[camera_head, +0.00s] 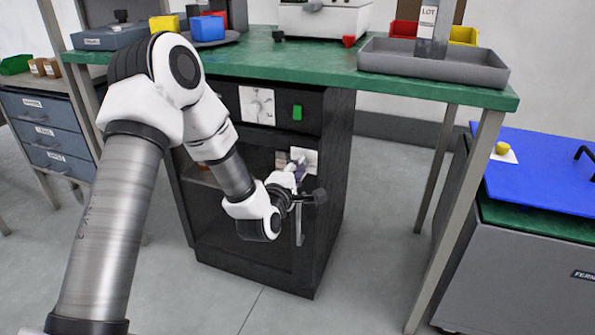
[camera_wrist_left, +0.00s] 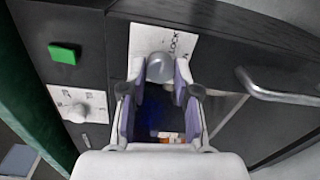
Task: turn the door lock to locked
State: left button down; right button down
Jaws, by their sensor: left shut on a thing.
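The door lock is a rounded grey knob (camera_wrist_left: 160,66) on a white plate with the word LOCK (camera_wrist_left: 180,42) in the left wrist view. In the head view the white plate (camera_head: 307,154) shows on the front of the black cabinet (camera_head: 338,175), and my gripper hides the knob. My left gripper (camera_wrist_left: 160,84) is shut on the knob, one purple-lined finger on each side. It also shows in the head view (camera_head: 297,170), reaching in from the left. I cannot tell the knob's exact turn. My right gripper is not in view.
A bar handle (camera_wrist_left: 285,90) stands out from the dark door beside the lock; it shows below my gripper in the head view (camera_head: 299,222). A green switch (camera_head: 297,112) and a dial plate (camera_head: 257,105) sit above. The green bench top (camera_head: 290,64) overhangs the cabinet.

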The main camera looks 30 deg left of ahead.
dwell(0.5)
pick_arm(q)
jog(key=c, duration=0.8)
grip_release()
jog(key=shift+c, duration=0.2)
jog(key=v, duration=0.7)
jog(key=shift+s, duration=0.25)
